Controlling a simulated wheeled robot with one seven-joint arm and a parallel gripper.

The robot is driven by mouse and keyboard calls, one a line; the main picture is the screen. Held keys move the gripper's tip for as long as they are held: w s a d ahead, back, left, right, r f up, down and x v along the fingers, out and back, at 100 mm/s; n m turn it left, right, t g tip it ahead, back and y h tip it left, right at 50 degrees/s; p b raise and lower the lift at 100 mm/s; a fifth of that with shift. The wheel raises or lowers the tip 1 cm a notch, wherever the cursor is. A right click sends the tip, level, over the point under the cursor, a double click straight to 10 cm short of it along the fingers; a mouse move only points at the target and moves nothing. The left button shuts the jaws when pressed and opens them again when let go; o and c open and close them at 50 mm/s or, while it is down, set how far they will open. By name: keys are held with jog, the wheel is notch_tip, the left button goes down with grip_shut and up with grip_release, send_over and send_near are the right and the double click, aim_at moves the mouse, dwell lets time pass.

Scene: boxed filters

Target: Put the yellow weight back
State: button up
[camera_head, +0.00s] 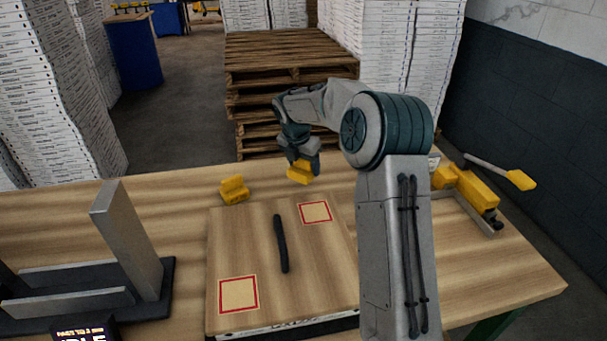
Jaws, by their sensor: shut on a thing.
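My gripper (303,160) points down behind the far edge of the wooden board, shut on a yellow weight (300,174). The fingers hide part of this weight. It appears a little above the table, but I cannot tell the gap for sure. A second yellow weight (234,190) sits on the table just beyond the board's far left corner. The flat board (245,245) carries two red-outlined squares, one at the far right (316,212) and one at the near left (239,294). Both squares are bare. A black strip (281,243) lies between them.
A yellow tool with a lever (466,187) is at the right, beyond my arm. Wooden pallets (280,70) and stacked white boxes stand behind the table (180,215).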

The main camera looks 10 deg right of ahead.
aim_at(302, 168)
jog(key=shift+f, duration=1.9)
jog(key=shift+f, duration=0.1)
jog(key=o, duration=1.7)
jog(key=shift+f, duration=0.15)
